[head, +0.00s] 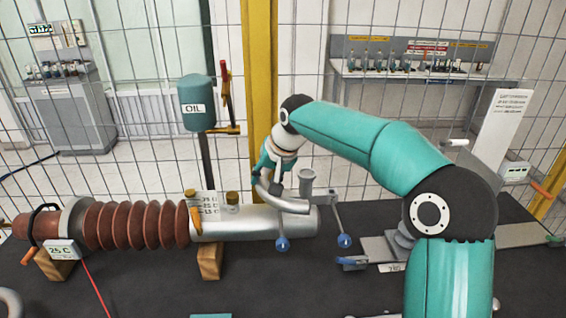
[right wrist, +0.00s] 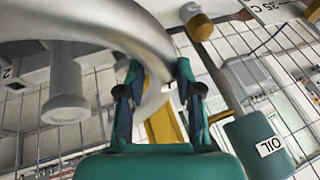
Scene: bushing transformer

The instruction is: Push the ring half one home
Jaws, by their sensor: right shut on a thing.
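The ring half (head: 285,204) is a curved, smooth grey piece at the right end of the silver cylinder (head: 240,223) of the bushing. My right gripper (head: 270,185) is shut on it from above and behind. In the right wrist view the ring half (right wrist: 152,38) arcs across the top, and its end passes between the two fingers of the right gripper (right wrist: 157,90). A grey flanged stub (right wrist: 66,92) shows beside it there; a similar stub (head: 306,182) stands by the ring half in the head view. Whether the ring half touches the cylinder I cannot tell. My left gripper is not in view.
The brown ribbed insulator (head: 135,224) lies on wooden blocks (head: 209,262) on the dark table. Rods with blue balls (head: 282,244) stand near the cylinder's end. A green oil can (head: 196,103) stands behind. A grey clamp-like fixture (head: 375,250) lies right. Wire fence closes the back.

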